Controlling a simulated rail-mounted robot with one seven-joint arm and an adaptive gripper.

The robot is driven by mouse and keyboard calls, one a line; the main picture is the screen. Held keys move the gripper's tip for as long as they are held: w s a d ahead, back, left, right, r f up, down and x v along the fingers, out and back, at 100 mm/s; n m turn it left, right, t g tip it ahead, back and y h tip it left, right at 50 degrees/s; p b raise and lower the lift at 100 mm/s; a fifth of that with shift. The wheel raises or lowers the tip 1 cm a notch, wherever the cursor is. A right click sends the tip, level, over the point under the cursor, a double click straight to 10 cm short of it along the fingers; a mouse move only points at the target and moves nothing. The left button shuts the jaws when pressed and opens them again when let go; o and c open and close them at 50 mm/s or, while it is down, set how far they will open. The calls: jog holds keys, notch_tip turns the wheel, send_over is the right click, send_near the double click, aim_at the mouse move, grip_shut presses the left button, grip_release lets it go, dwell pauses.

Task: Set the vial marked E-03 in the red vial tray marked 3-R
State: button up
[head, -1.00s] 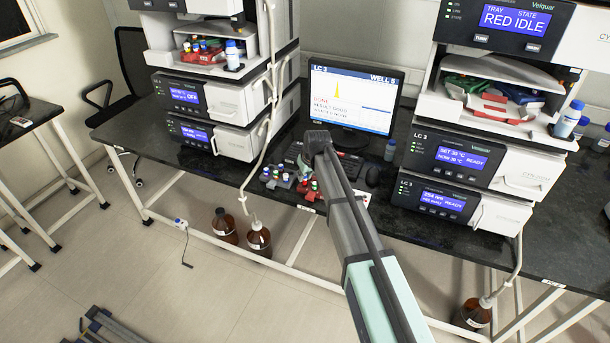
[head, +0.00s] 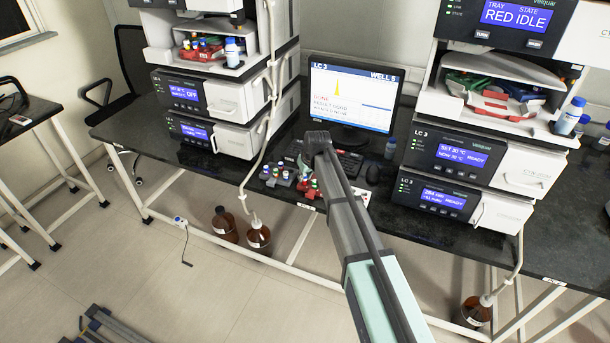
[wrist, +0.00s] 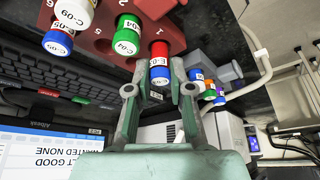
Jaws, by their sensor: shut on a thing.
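My gripper (wrist: 160,89) is shut on a vial (wrist: 160,62) with red and blue parts and a white label starting "E-0"; its last digit is unclear. The vial is between the fingertips, at the near edge of a red vial tray (wrist: 112,22). I cannot tell whether it is fully seated in a hole. In the tray, vials marked C-09 (wrist: 75,14) and C-04 (wrist: 127,36) stand to its left.
A grey rack with several vials (head: 275,177) is left of the red tray. A keyboard (head: 348,163) and monitor (head: 350,95) stand behind. Instrument stacks flank both sides; the right one's open bay holds a red tray (head: 500,105), and its display (head: 516,17) reads RED IDLE.

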jog(key=shift+f, duration=0.55)
dwell(0.4)
jog(key=o, duration=0.9)
jog(key=shift+r, duration=0.1)
